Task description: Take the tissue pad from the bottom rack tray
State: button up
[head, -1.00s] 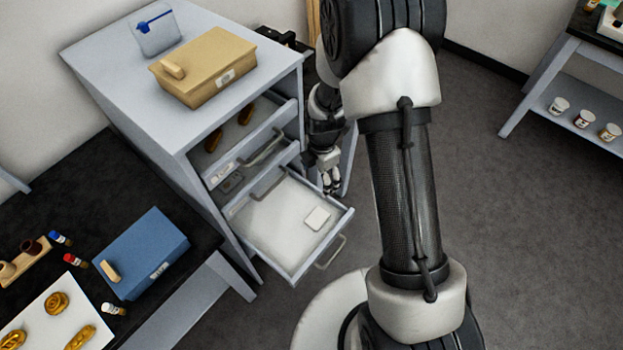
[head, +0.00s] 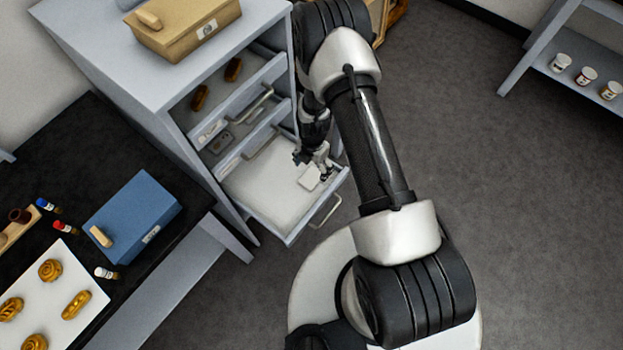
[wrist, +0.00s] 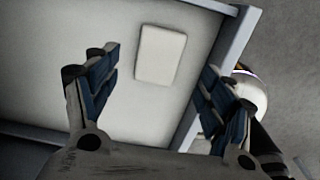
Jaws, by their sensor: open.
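The tissue pad (head: 310,178) is a small white rounded square lying flat in the pulled-out bottom rack tray (head: 262,205), near its right end. The tray's grey rim (wrist: 222,60) runs just right of the pad. My gripper (head: 324,172) is over the tray's right end, close to the pad. In the wrist view my gripper (wrist: 158,95) is open, with nothing between its blue-padded fingers.
Two more trays are partly pulled out above, the upper one (head: 215,92) holding brown items. A tan box (head: 185,30) sits on the cabinet top. A blue box (head: 130,215) and a white board (head: 75,300) with golden pieces are on the black table.

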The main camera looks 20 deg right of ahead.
aim_at(312, 177)
jog(key=f+b, duration=0.1)
jog(key=f, duration=0.2)
jog(key=f+b, duration=0.1)
jog(key=f, duration=0.1)
jog(key=shift+a+f, duration=0.2)
jog(key=shift+f, duration=0.2)
jog(key=shift+s+r, duration=0.1)
jog(key=shift+c, duration=0.6)
jog(key=c, duration=0.7)
